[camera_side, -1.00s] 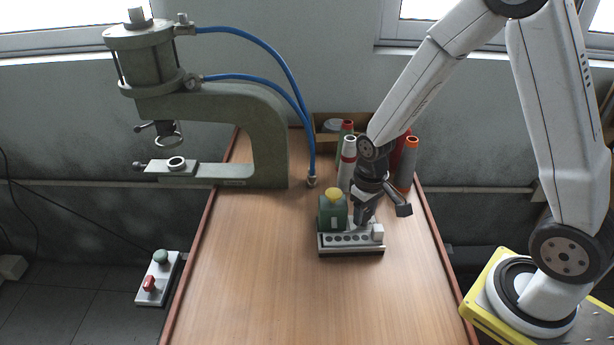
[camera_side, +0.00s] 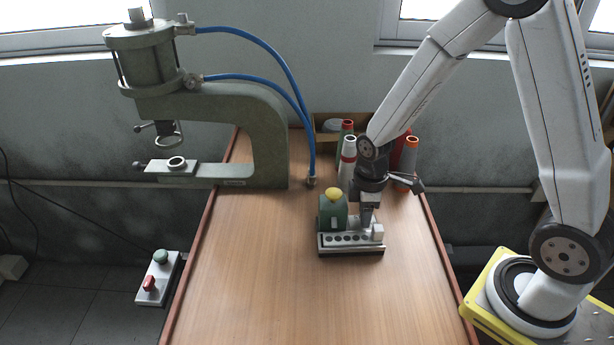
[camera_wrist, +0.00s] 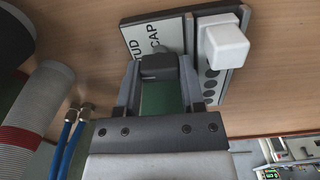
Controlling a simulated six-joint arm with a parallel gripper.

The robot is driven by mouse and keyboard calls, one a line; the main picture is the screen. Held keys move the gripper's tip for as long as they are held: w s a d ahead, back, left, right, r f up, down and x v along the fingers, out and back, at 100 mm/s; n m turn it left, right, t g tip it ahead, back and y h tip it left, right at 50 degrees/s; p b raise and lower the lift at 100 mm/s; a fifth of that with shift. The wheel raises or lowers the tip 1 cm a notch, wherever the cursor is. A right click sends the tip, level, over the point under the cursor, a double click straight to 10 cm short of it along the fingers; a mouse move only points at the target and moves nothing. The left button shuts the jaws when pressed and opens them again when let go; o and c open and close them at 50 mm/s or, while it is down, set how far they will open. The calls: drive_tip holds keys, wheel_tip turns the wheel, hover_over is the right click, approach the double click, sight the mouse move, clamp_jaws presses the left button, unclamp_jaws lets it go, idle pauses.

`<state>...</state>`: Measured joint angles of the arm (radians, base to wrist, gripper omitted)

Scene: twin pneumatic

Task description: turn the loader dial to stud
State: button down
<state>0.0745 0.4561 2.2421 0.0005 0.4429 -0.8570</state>
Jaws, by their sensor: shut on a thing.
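The loader is a green block (camera_side: 331,212) with a yellow knob (camera_side: 333,194) on top, on a base with a row of round holes (camera_side: 345,239). My gripper (camera_side: 368,222) points down at its right side. In the wrist view my gripper (camera_wrist: 158,72) is shut on a dark piece (camera_wrist: 154,66), apparently the loader dial, beside a white label plate (camera_wrist: 147,34). The dial's pointer direction cannot be told. Part of the green block (camera_wrist: 158,98) shows between the fingers.
A white cube (camera_side: 377,231) sits at the right end of the base, close to my gripper. Several coloured tubes (camera_side: 348,160) stand behind. The green press (camera_side: 268,140) with blue hoses stands at the left. The front of the table is clear.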

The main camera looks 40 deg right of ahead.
sight(370, 231)
drive_tip(key=shift+s+n, duration=0.1)
drive_tip(key=shift+n, duration=0.3)
drive_tip(key=shift+c, duration=2.4)
unclamp_jaws()
drive_tip(key=shift+r, duration=0.15)
drive_tip(key=shift+r, duration=3.75)
drive_tip(key=s+m+t, duration=0.1)
drive_tip(key=m, duration=0.2)
drive_tip(key=s+a+m, duration=0.1)
drive_tip(key=s+m, duration=0.1)
drive_tip(key=m, duration=0.1)
drive_tip(key=s+a+m+t, duration=0.1)
drive_tip(key=s+m, duration=0.1)
drive_tip(key=m, duration=0.1)
drive_tip(key=shift+s+a+f+m+t, duration=0.1)
drive_tip(key=shift+s+a+m+t, duration=0.2)
drive_tip(key=shift+m, duration=0.1)
